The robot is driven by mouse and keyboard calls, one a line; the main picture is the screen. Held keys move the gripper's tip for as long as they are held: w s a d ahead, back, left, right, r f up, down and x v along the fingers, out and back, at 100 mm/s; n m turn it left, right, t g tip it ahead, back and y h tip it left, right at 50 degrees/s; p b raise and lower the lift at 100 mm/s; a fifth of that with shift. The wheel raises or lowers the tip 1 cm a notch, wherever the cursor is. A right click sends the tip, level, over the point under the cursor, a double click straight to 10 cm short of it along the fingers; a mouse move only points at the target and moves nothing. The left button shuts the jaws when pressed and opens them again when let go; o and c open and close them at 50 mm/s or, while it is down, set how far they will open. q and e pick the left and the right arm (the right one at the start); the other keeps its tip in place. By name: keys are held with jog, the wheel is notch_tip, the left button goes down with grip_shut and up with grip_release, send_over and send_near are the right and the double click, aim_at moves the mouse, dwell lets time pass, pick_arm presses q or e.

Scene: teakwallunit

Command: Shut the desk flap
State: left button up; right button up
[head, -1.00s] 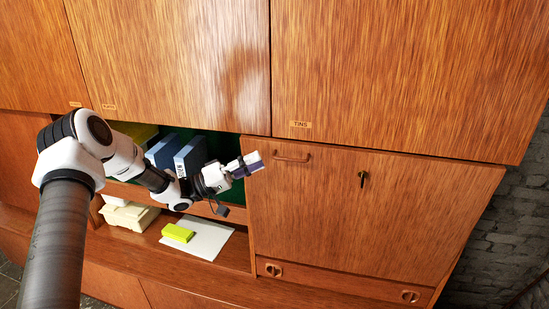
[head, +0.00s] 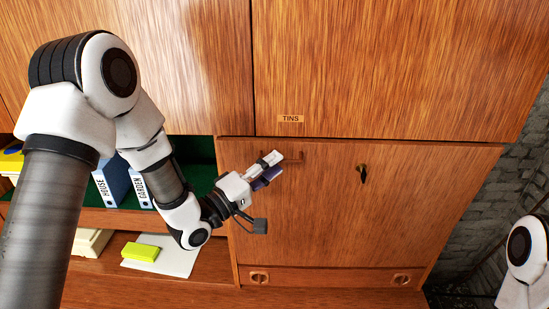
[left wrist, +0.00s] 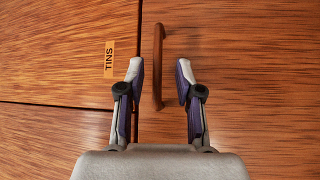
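The desk flap (head: 335,215) is a wood panel standing upright under the door labelled TINS, looking level with the unit's front. I cannot tell whether a small gap remains at its top. Its bar handle (head: 292,158) is near its upper left corner, and a key (head: 362,174) sits at its top middle. My left gripper (head: 268,170) is at the handle, with its fingers apart. In the left wrist view the handle (left wrist: 158,65) lies between the two open fingers (left wrist: 160,82), touching neither visibly. My right gripper is out of view.
Left of the flap is an open niche with blue binders (head: 112,184). Below it, a yellow-green block (head: 140,252) lies on a white sheet (head: 180,262). The TINS door (head: 390,65) is above, a drawer (head: 330,279) below. A brick wall (head: 490,190) is at right.

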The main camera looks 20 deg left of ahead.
aim_at(276, 143)
pick_arm(q)
jog(key=shift+w+d+r, duration=0.25)
jog(key=shift+w+d, duration=0.2)
jog(key=shift+d, duration=0.05)
jog(key=shift+a, duration=0.1)
grip_shut()
jog(key=shift+w+r, duration=0.1)
jog(key=shift+w, duration=0.15)
jog(key=shift+n+g+y, duration=0.3)
jog(key=shift+n+y, duration=0.1)
jog(key=shift+n, duration=0.2)
jog(key=w+p, duration=0.1)
jog(key=w+a+p, duration=0.1)
jog(key=w, duration=0.1)
jog(key=w+r+p, duration=0.1)
jog(key=w, duration=0.1)
jog(key=shift+w+a, duration=0.25)
jog(key=shift+a, duration=0.2)
jog(key=shift+r, duration=0.1)
